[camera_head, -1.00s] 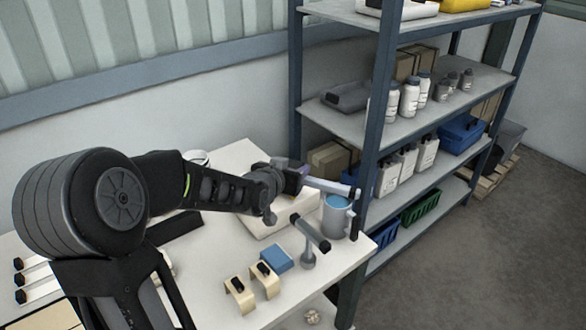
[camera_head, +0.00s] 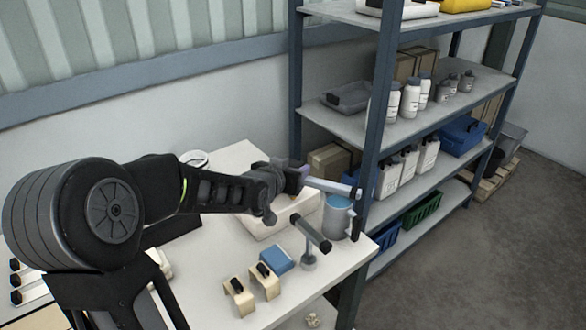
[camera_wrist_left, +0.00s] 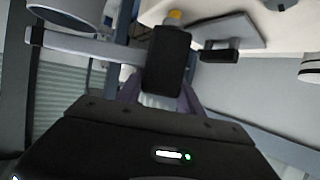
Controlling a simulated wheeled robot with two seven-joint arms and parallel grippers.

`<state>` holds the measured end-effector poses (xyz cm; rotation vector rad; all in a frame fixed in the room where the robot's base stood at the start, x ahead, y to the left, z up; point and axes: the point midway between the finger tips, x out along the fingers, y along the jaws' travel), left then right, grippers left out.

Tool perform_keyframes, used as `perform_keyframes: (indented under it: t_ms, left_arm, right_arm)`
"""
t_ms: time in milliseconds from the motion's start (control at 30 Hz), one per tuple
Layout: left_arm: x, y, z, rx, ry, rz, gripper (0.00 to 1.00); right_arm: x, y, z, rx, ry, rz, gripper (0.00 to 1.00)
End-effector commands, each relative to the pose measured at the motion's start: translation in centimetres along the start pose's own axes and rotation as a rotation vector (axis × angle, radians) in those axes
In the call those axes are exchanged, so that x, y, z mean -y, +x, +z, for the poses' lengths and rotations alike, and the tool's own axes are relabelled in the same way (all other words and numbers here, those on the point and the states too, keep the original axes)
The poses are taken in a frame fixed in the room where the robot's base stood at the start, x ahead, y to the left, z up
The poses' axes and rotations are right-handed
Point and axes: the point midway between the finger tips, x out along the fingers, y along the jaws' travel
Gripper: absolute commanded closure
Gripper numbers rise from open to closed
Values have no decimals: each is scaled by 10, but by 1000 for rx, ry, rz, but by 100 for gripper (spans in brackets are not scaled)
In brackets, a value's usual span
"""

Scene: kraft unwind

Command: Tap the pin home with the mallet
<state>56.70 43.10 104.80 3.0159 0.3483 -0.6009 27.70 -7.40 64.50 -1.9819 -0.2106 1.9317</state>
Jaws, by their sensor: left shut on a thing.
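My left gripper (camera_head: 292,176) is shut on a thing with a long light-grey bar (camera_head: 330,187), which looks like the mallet. The bar points right with a dark far end, level with the rim of a blue-grey jug behind it. In the left wrist view the grey bar (camera_wrist_left: 95,47) runs left from a black block (camera_wrist_left: 167,62) between the fingers. A T-shaped grey piece with a black end (camera_head: 310,232) stands upright on a round base on the table, below the bar and apart from it. I cannot pick out the pin with certainty. My right gripper is out of view.
The jug (camera_head: 337,218) stands at the table's right edge, close to a shelf rack (camera_head: 372,130). Two wooden blocks with black tops (camera_head: 238,296) and a blue block (camera_head: 276,258) lie at the front of the white table (camera_head: 225,235). A pale slab (camera_head: 265,226) lies under my forearm.

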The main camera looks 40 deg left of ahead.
Motion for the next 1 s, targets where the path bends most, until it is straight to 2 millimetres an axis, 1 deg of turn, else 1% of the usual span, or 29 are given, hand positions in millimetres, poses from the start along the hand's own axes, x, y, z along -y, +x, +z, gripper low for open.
perform_keyframes:
  t_ms: [33, 67, 100, 367, 700, 1000]
  left_arm:
    - [0, 5, 10, -7, 1, 0, 100]
    - [0, 2, 3, -7, 1, -1, 100]
    - [0, 2, 2, -6, 0, -1, 100]
    - [0, 1, 1, -6, 0, -1, 100]
    - [0, -9, -24, -6, 1, 0, 100]
    - [0, -9, -24, -6, 0, -1, 100]
  right_arm:
    - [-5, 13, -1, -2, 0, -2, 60]
    - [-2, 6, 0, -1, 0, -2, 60]
    - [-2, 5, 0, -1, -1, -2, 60]
    - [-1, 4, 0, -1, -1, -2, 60]
    - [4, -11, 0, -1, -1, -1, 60]
    - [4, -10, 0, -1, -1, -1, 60]
